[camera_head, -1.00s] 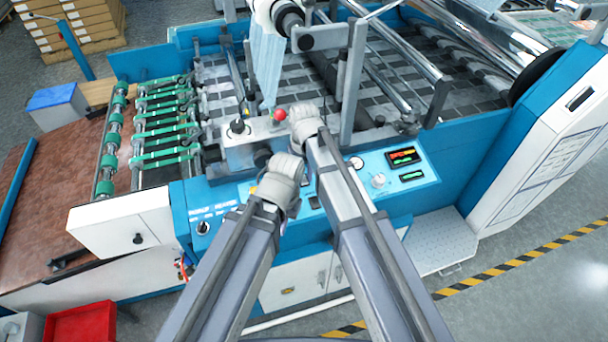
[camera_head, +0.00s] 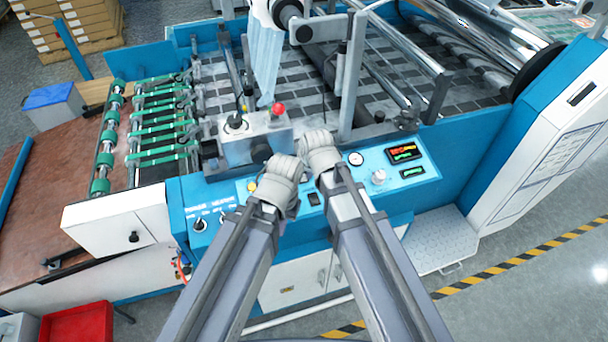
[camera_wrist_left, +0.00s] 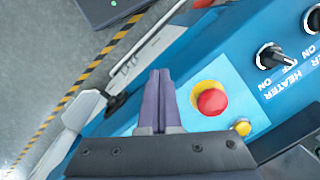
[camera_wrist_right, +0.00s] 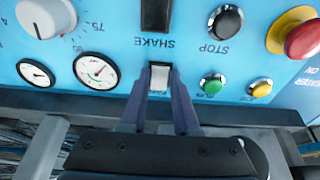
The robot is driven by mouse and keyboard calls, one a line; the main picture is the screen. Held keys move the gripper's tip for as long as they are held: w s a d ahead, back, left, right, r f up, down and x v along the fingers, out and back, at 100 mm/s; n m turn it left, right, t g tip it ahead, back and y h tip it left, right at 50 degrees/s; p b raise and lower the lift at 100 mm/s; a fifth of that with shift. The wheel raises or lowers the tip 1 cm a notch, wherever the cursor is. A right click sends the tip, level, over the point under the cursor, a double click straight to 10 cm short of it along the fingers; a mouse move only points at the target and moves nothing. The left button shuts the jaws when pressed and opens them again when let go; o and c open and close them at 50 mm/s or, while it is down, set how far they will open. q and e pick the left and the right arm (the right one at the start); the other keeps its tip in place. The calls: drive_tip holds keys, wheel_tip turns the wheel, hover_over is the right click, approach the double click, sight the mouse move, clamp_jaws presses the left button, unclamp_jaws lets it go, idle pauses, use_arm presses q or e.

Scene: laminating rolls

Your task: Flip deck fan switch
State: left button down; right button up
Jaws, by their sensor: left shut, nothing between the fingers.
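My right gripper (camera_wrist_right: 161,100) is open at the blue control panel (camera_head: 384,157). In the right wrist view its two fingers flank a white rocker switch (camera_wrist_right: 160,79). Touch cannot be told, and the switch's label is hidden or unreadable. A dark rocker switch (camera_wrist_right: 155,14), with the upside-down word SHAKE beside it, sits higher in that view. No legible label reads deck fan. In the head view my grippers hide part of the panel.
Green (camera_wrist_right: 213,85), yellow (camera_wrist_right: 261,87) and black (camera_wrist_right: 226,20) buttons and two gauges (camera_wrist_right: 97,70) lie around the right gripper. A black HEATER knob (camera_wrist_left: 271,57) is near the left one. A grey box with a red-topped lever (camera_head: 278,109) stands behind the panel.

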drive_tip(key=o, duration=0.4)
drive_tip(key=shift+r, duration=0.15)
drive_tip(key=a+p+v, duration=0.1)
drive_tip(key=p+v, duration=0.6)
drive_tip(key=shift+d+r, duration=0.3)
drive_tip(key=shift+d, duration=0.25)
drive_tip(key=shift+s+f, duration=0.1)
drive_tip(key=shift+s, duration=0.1)
